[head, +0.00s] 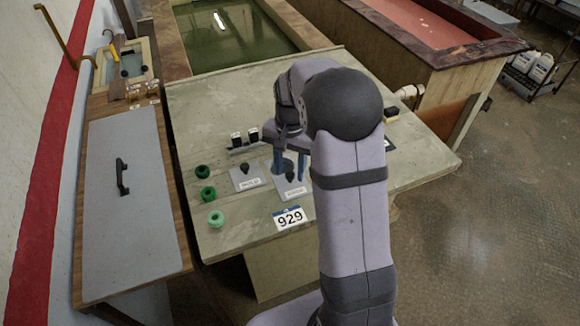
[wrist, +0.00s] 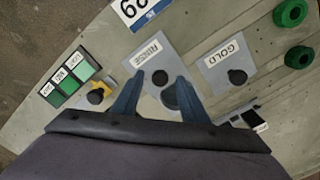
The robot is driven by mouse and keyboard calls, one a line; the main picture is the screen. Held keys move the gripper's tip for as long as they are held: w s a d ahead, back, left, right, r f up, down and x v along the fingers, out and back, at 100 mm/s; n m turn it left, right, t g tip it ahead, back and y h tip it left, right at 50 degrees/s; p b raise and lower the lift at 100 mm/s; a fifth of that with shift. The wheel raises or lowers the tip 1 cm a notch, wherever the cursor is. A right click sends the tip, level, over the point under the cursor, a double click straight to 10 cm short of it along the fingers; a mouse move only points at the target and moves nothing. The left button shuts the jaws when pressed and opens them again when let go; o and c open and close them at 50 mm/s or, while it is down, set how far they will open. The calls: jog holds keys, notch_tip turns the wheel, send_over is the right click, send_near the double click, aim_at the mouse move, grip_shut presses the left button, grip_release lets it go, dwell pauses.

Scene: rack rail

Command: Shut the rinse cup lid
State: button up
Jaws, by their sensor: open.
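The grey plate labelled RINSE (wrist: 153,52) has a dark round knob (wrist: 160,77) and lies on the bench in the wrist view. It also shows in the head view (head: 292,191). A dark round shape (wrist: 171,98), possibly the cup opening, shows just behind the knob, partly hidden by a finger. I cannot tell which part is the hinged or sliding lid. My gripper (wrist: 159,79) has two blue fingers spread apart, one on each side of the knob in the picture, with nothing clearly held. In the head view, my gripper (head: 290,176) is over the RINSE plate; contact is unclear.
A similar GOLD plate (wrist: 228,62) with a knob lies beside it. Green rings (head: 207,193) stand at the bench's left. A green-panelled label strip (wrist: 70,80) and another knob (wrist: 96,96) are opposite GOLD.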

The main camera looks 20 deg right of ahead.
jog(key=shift+f, duration=0.35)
grip_shut()
jog(key=w+p, duration=0.2)
jog(key=w, duration=0.6)
jog(key=shift+r+p, duration=0.2)
jog(key=shift+p, duration=0.2)
jog(key=shift+w, duration=0.15)
jog(key=shift+c, duration=0.5)
grip_release()
jog(key=shift+o, duration=0.5)
jog(key=shift+f, duration=0.1)
